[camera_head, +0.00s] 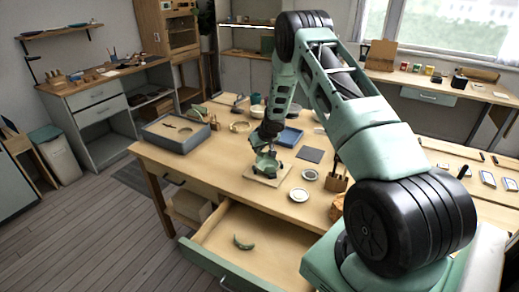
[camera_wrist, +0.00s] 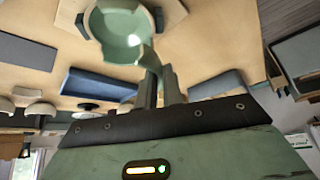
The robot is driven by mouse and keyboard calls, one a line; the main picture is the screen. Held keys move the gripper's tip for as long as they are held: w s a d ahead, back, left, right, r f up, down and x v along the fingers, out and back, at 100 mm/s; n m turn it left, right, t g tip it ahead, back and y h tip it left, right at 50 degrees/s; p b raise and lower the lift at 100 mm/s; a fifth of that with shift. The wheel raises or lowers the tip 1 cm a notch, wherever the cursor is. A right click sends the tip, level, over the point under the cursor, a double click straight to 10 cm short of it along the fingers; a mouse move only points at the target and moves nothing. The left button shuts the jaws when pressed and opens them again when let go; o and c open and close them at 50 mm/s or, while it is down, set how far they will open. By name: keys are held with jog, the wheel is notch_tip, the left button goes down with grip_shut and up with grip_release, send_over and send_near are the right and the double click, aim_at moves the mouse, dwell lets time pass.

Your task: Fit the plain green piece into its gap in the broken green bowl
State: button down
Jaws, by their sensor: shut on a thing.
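The broken green bowl (camera_head: 262,168) stands on a light board on the table, under my gripper. In the wrist view the bowl (camera_wrist: 120,22) is at the top, its hollow in sight. My gripper (camera_wrist: 160,75) is shut on a small green piece (camera_wrist: 149,56), mostly hidden by the fingers. The piece is at the bowl's rim on the gripper's side; I cannot tell whether it sits in the gap. In the head view my gripper (camera_head: 266,150) hides part of the bowl. Another curved green piece (camera_head: 243,243) lies in the open drawer.
The open drawer (camera_head: 222,226) juts out from the table's front. A blue tray (camera_head: 290,138) is behind the bowl, and a dark square mat (camera_head: 310,155) lies to its right. A grey bin-like tray (camera_head: 170,137) is at the left. Small dishes (camera_head: 299,195) lie at the right.

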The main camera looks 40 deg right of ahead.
aim_at(259, 154)
jog(key=shift+f+b, duration=1.55)
jog(key=shift+b, duration=0.15)
jog(key=shift+f+b, duration=0.65)
jog(key=shift+f, duration=0.65)
jog(key=shift+p, duration=1.05)
dwell(0.4)
jog(key=shift+f, duration=0.55)
dwell(3.0)
